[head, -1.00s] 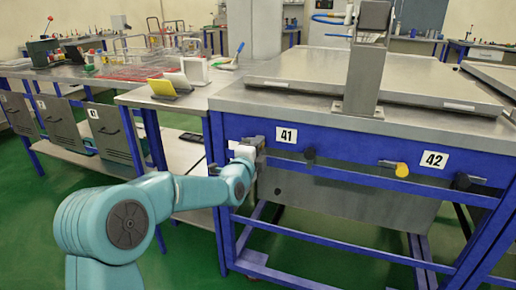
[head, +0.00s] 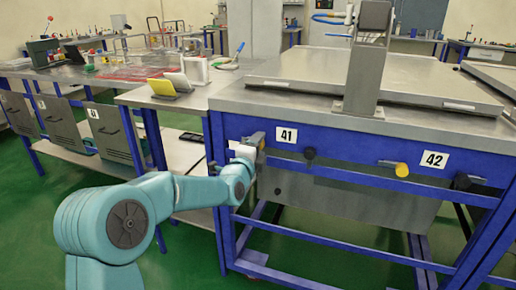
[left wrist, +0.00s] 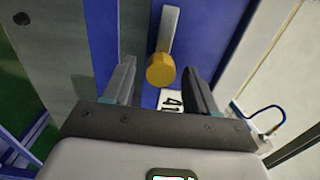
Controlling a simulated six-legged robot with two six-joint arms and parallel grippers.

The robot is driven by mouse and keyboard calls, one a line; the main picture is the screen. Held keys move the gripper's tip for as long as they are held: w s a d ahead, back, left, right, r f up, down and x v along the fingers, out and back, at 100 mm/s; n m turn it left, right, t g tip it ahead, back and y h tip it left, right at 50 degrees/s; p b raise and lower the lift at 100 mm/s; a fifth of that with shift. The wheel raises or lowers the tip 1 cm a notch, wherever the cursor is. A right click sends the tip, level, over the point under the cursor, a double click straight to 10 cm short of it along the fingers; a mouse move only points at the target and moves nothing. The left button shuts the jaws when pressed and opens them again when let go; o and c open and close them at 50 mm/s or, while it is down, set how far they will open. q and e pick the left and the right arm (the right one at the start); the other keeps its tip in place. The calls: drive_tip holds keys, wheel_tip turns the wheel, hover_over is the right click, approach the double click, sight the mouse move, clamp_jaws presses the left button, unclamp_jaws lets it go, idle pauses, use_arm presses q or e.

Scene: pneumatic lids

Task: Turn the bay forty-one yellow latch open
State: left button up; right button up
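The bay forty-one yellow latch shows in the left wrist view as a yellow knob (left wrist: 160,71) on a pale metal lever (left wrist: 169,29), against the blue frame. The 41 label (left wrist: 172,101) is close to it, and also shows in the head view (head: 286,135). My left gripper (left wrist: 159,68) is open, with one finger on each side of the knob and visible gaps to both. In the head view my left gripper (head: 250,148) is at the blue rail, left of the 41 label, and largely hides the latch. My right gripper is not in view.
A black knob (head: 309,155) is right of the 41 label. Another yellow latch (head: 401,170) is left of the 42 label (head: 434,159). A metal post (head: 365,75) stands on the bench before a flat lid (head: 420,78). A side table (head: 140,95) is at left.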

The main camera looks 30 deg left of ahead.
use_arm(q)
drive_tip(key=v, duration=1.6)
drive_tip(key=shift+s+p, duration=0.2)
drive_tip(key=shift+p, duration=0.25)
drive_tip(key=shift+f, duration=0.1)
